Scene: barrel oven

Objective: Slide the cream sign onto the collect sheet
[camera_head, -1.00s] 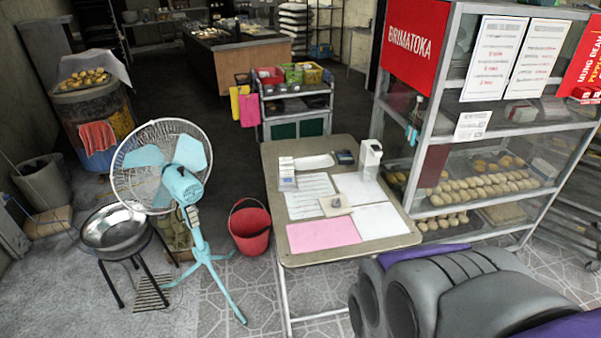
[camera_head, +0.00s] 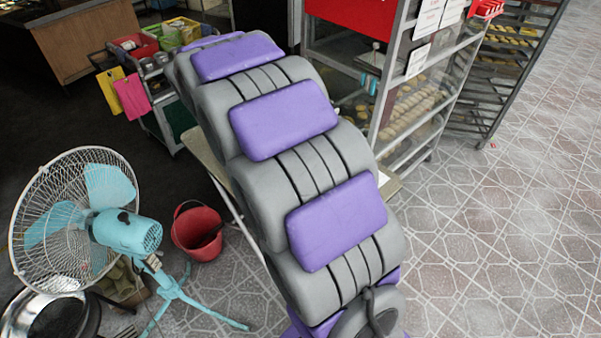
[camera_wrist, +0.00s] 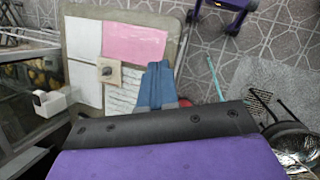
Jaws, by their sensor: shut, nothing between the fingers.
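The cream sign (camera_wrist: 118,76) is a small square with a dark knob-like piece on it. In the wrist view it lies on the table, overlapping the edges of several sheets. A pink sheet (camera_wrist: 134,43) lies just beyond it, and a plain white sheet (camera_wrist: 84,37) lies to its upper left. I cannot read which one is the collect sheet. My gripper (camera_wrist: 157,68) has blue fingers, shut and empty, over the table to the right of the sign. I cannot tell its height. In the head view my arm hides the sign and sheets.
A lined sheet (camera_wrist: 123,97) and another white sheet (camera_wrist: 86,82) lie on the grey table (camera_wrist: 166,15). A white device (camera_wrist: 50,102) stands at the left. The head view shows a fan (camera_head: 125,232), red bucket (camera_head: 198,232) and glass display rack (camera_head: 415,112) around the table.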

